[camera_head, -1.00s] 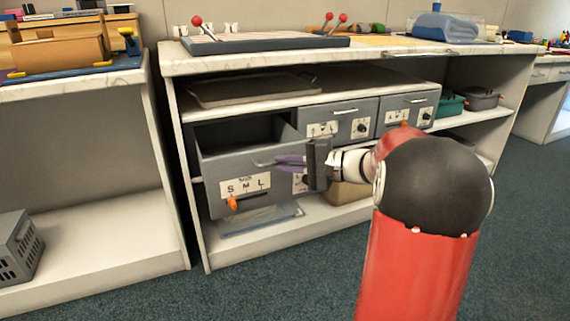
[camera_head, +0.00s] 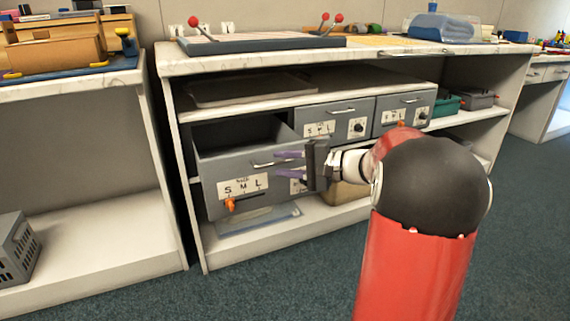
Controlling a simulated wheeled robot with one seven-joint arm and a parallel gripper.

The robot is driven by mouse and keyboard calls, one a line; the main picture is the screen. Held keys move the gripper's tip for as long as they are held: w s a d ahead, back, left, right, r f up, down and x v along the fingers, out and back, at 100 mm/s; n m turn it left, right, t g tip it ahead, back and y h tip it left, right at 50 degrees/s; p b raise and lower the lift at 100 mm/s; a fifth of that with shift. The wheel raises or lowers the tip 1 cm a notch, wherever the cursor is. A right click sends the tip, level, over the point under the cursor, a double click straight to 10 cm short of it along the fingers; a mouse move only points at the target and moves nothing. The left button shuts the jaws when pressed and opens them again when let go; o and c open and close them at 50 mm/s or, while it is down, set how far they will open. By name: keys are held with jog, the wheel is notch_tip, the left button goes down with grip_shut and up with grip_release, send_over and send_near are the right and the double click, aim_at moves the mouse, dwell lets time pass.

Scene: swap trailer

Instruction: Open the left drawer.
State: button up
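The left drawer (camera_head: 222,172) is grey and stands pulled out of the cabinet, with its hollow inside showing from above. Its front carries a white S M L label, an orange slider (camera_head: 230,204) and a metal bar handle (camera_head: 265,164). My gripper (camera_head: 289,164) is at the right end of this handle. Its two purple fingers are spread apart, one above the other. Whether a finger still touches the handle I cannot tell. My gripper's dark body hides part of the cabinet behind it.
Two more grey drawers, a middle one (camera_head: 340,107) and a right one (camera_head: 405,101), are shut. A shelf with a flat tray (camera_head: 250,89) is above the open drawer. A clear lid-like tray (camera_head: 258,219) lies below it. Carpet (camera_head: 290,285) in front is free.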

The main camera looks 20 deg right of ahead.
jog(key=v, duration=0.7)
jog(key=shift+s+d+p, duration=0.15)
jog(key=shift+p, duration=0.2)
jog(key=s+a+r+n+g+h+p, duration=0.1)
jog(key=s+a+n+g+p, duration=0.2)
jog(key=a, duration=0.4)
jog(key=s+a+r+n+g+h+p, duration=0.1)
jog(key=s+a+g+p, duration=0.2)
jog(key=a, duration=0.4)
jog(key=s+a+n+h+p, duration=0.1)
jog(key=s+n+h+p, duration=0.1)
jog(key=s, duration=0.6)
jog(key=s+a+r+n+h+p, duration=0.1)
jog(key=s+a+n+h+p, duration=0.1)
jog(key=s+h, duration=0.5)
jog(key=s+n+p, duration=0.1)
jog(key=n, duration=0.1)
jog(key=shift+s+a+r+n+h, duration=0.15)
jog(key=shift+a+r+n+h, duration=0.05)
jog(key=shift+r+n+h, duration=0.1)
